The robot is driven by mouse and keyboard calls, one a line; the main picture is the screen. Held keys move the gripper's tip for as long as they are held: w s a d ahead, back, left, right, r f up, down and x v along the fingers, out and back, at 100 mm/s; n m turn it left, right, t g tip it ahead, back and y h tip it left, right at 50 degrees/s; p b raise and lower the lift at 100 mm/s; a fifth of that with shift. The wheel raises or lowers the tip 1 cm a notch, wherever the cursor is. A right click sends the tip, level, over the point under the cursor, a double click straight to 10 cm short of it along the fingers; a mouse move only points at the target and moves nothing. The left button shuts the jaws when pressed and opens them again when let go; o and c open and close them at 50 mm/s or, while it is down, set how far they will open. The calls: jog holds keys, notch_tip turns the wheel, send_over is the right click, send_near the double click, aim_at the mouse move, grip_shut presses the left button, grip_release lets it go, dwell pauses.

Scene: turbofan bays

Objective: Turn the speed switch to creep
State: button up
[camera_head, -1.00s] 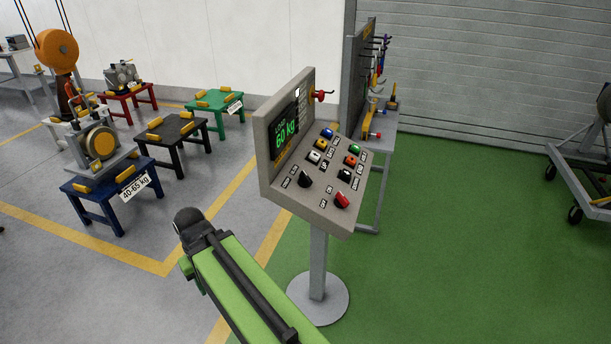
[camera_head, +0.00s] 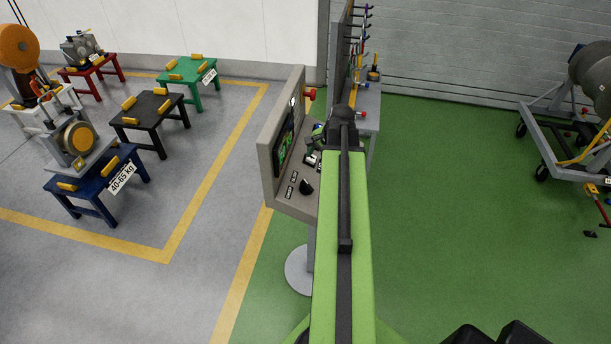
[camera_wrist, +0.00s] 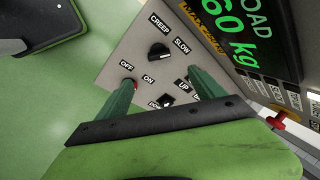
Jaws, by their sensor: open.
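The speed switch is a black knob (camera_wrist: 158,52) on the grey control panel (camera_wrist: 118,62), beside the labels CREEP and SLOW in the wrist view. It also shows in the head view (camera_head: 305,186), left of my arm. I cannot tell for sure which label its pointer faces. My gripper (camera_wrist: 161,78) is open, its two green fingers apart over the panel and nothing held between them. The switch lies beyond the fingertips in the wrist view, apart from them. In the head view my arm hides much of the panel's button face.
Another black control (camera_wrist: 167,101) lies between the fingers. The panel's upright screen (camera_wrist: 243,35) is at the right. A tool board (camera_head: 340,60) stands behind.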

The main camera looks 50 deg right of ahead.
aim_at(308, 184)
jog(key=b+x, duration=1.6)
jog(key=x, duration=0.1)
jog(key=shift+a+f, duration=0.1)
jog(key=shift+f, duration=0.2)
jog(key=shift+r, duration=0.1)
